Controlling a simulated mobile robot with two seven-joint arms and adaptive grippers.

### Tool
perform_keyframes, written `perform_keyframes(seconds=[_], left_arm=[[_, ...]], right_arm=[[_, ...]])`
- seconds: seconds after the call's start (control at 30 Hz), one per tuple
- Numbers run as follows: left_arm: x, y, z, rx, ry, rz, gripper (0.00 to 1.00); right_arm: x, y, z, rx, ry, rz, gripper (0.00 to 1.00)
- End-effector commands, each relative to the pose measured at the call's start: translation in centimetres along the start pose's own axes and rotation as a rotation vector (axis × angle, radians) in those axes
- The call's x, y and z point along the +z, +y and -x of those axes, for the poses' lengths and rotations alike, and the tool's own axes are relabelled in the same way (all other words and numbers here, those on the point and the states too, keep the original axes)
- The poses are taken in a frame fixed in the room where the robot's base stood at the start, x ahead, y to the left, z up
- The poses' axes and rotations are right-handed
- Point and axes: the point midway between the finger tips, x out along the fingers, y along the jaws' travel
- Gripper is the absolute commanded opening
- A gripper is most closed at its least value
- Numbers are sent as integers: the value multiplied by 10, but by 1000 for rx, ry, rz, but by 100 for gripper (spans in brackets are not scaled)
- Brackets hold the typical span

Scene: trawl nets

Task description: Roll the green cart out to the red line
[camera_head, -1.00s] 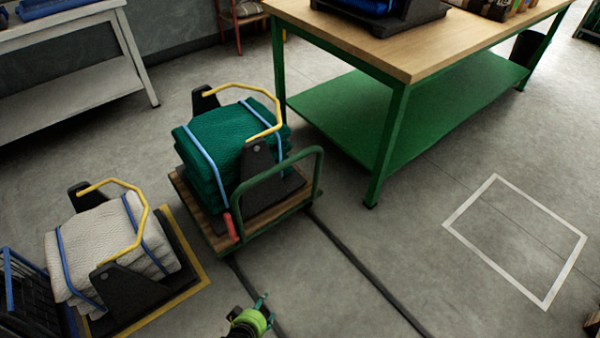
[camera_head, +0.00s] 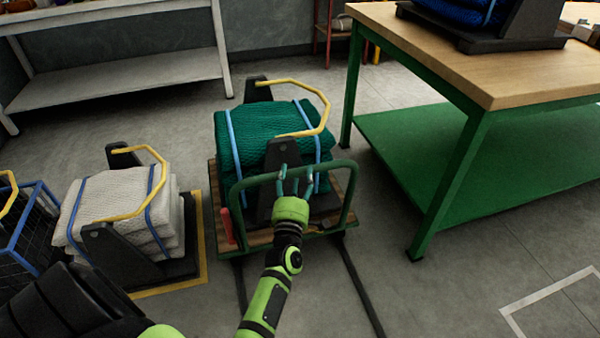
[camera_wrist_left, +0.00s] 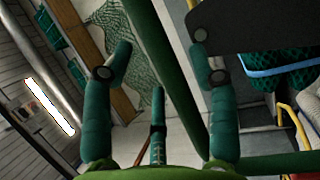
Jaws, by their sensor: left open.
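The green cart (camera_head: 262,238) has a wooden deck and a green hoop handle (camera_head: 335,166). It carries a teal folded net (camera_head: 262,130) with blue straps, in a black cradle with a yellow bar. A red lever (camera_head: 226,226) stands at its near left corner. My left gripper (camera_head: 295,178) is open at the handle's top bar. In the left wrist view the green handle bar (camera_wrist_left: 166,62) runs diagonally between the open fingers (camera_wrist_left: 160,55); I cannot tell if they touch it. My right gripper is not in view. No red line shows.
A bale of white net (camera_head: 120,205) in a black cradle stands left of the cart, inside a yellow floor outline. A green workbench (camera_head: 455,190) stands close on the right. Two dark floor strips (camera_head: 362,292) run from the cart toward me. A white floor outline (camera_head: 555,290) lies right.

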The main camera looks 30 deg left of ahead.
Motion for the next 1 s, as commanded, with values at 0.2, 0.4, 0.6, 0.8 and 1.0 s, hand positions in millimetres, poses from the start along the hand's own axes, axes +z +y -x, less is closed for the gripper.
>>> perform_keyframes(seconds=[0.2,0.4,0.6,0.8,1.0], left_arm=[[0,-1,-23,0,-1,-3,59],[0,-1,-26,-2,-2,-4,59],[0,-1,-26,-2,-2,-4,23],[0,-1,-25,-2,-2,-5,0],[-2,-1,-24,-3,-2,-7,0]], right_arm=[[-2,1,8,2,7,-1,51],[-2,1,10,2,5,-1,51],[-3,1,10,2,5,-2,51],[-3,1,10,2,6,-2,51],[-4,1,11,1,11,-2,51]])
